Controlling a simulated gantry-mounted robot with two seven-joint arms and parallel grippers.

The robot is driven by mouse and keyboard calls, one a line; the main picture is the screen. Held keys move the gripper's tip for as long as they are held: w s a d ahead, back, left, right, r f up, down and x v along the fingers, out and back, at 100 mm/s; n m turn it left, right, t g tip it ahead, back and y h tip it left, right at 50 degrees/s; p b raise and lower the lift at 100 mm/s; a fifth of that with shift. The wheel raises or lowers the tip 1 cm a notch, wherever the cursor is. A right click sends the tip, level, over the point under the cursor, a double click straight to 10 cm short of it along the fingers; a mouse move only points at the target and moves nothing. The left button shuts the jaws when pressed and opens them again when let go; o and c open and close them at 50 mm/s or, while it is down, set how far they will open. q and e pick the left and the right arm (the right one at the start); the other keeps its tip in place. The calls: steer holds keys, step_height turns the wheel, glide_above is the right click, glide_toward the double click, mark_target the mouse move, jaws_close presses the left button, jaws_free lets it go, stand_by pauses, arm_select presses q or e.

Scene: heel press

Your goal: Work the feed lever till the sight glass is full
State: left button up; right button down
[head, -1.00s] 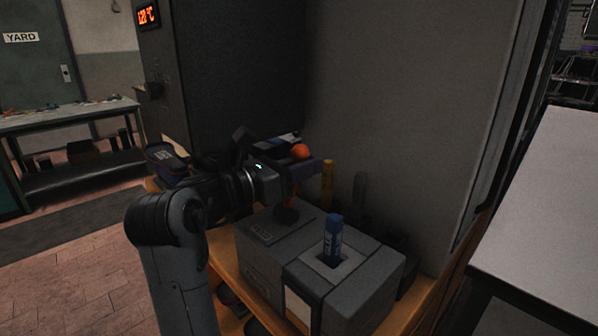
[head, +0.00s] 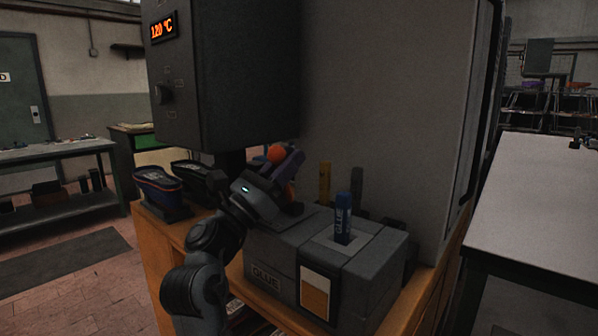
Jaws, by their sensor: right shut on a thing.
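The grey glue unit (head: 268,247), labelled GLUE, stands on a wooden bench. Its sight glass (head: 315,293) is on the front face; amber fills the lower part and a pale band shows above it. The feed lever's orange ball knob (head: 276,153) shows above the unit's back left. My right gripper (head: 290,170), with purple fingers, is shut on the lever; the fingers and wrist hide most of the shaft. A blue glue stick (head: 343,218) stands upright in the unit's top. My left gripper is out of view.
Two dark shoe-like items (head: 160,190) stand left of my arm. A yellow stick (head: 325,183) stands behind the unit. A pale table (head: 530,200) is at right.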

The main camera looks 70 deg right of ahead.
steer(key=shift+s+a+r+m+g, duration=0.1)
steer(key=shift+a+r+m+g, duration=0.2)
steer(key=shift+g, duration=0.1)
